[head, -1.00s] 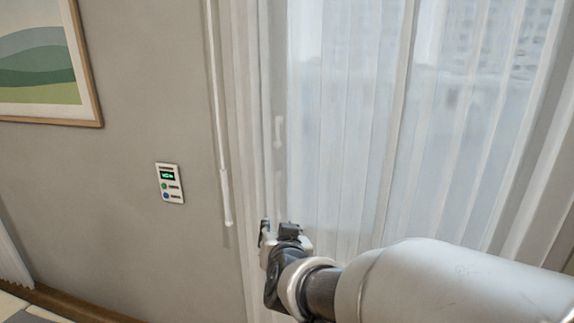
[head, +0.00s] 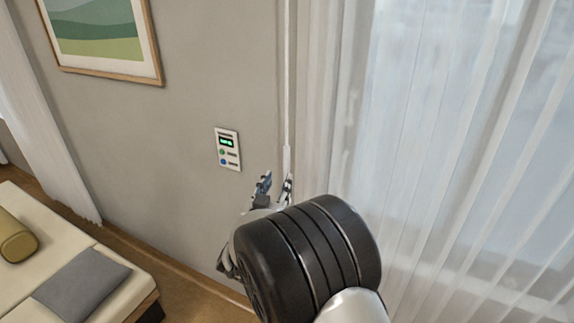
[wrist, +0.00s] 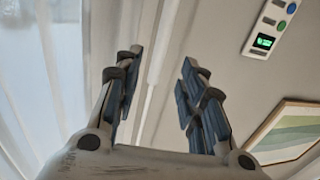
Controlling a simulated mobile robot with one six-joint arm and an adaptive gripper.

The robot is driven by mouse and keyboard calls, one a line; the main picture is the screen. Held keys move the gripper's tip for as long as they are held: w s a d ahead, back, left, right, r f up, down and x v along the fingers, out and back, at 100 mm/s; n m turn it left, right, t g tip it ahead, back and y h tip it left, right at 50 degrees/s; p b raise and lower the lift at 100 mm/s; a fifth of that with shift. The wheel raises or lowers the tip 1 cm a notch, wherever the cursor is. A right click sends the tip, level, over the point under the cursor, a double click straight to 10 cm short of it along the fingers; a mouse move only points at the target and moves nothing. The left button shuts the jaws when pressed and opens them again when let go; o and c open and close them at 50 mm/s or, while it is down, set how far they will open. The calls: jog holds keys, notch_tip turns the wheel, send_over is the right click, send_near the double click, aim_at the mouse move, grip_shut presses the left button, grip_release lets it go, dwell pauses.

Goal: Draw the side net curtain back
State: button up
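A white net curtain (head: 440,150) hangs in folds before the bright window at the right in the head view. It also shows at the left edge of the wrist view (wrist: 30,80). A thin white wand (head: 288,90) hangs beside the curtain's left edge, against the wall. My gripper (head: 276,184) is near the wand's lower end. In the wrist view my gripper (wrist: 163,60) has its two fingers spread, with a pale rod (wrist: 163,45), apparently the wand, showing between them. I cannot tell how far the rod is from the fingers. Nothing is held.
A wall panel (head: 228,148) with a green display and a framed picture (head: 103,40) are on the wall to the left. A couch or bed (head: 45,255) with a grey cushion (head: 82,285) stands lower left. Another sheer curtain (head: 45,120) hangs at the far left.

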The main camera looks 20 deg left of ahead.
aim_at(286, 166)
jog(key=w, duration=0.7)
jog(key=w+a, duration=0.1)
jog(key=w, duration=0.2)
jog(key=shift+w+a, duration=0.1)
jog(key=shift+w, duration=0.05)
jog(key=shift+c, duration=0.6)
grip_shut()
